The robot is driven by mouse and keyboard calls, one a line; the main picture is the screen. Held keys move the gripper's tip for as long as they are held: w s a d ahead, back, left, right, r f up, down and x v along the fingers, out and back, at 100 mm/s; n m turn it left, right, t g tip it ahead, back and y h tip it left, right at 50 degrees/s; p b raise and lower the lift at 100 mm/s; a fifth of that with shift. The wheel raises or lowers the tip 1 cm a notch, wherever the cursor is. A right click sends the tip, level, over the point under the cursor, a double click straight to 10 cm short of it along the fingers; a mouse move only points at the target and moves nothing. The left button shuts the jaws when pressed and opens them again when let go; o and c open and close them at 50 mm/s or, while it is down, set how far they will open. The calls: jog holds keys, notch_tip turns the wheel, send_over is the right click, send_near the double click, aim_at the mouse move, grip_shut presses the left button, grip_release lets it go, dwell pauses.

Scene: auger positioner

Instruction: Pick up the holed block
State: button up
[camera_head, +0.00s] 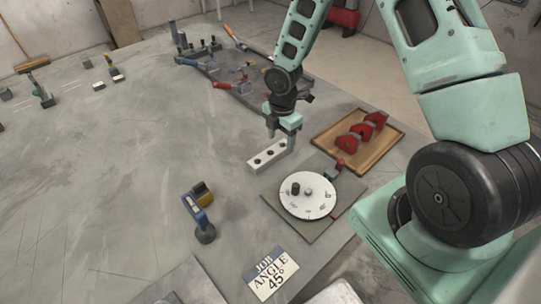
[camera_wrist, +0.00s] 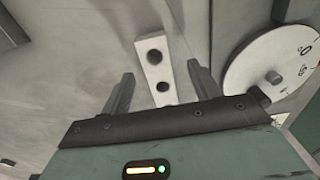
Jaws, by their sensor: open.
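The holed block (camera_head: 268,156) is a pale bar with a row of dark round holes, lying on the grey table. In the wrist view the holed block (camera_wrist: 154,62) lies lengthwise between and beyond my two fingers, with two holes showing and its near end hidden by the gripper body. My gripper (camera_head: 280,130) is above the block in the head view. In the wrist view my gripper (camera_wrist: 160,85) is open and empty, with one finger to each side of the block. I cannot tell the exact height of the fingertips above the table.
A white dial (camera_head: 307,197) on a square plate stands just right of the block. A wooden tray (camera_head: 332,155) with red parts is behind it. A blue-handled clamp (camera_head: 198,214) and a "JOB ANGLE 45°" card (camera_head: 270,273) are nearer. The table left of the block is clear.

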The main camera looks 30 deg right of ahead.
aim_at(279, 147)
jog(key=f, duration=0.4)
jog(key=shift+w+a, duration=0.1)
jog(key=shift+w, duration=0.1)
grip_shut()
jog(key=shift+r, duration=0.1)
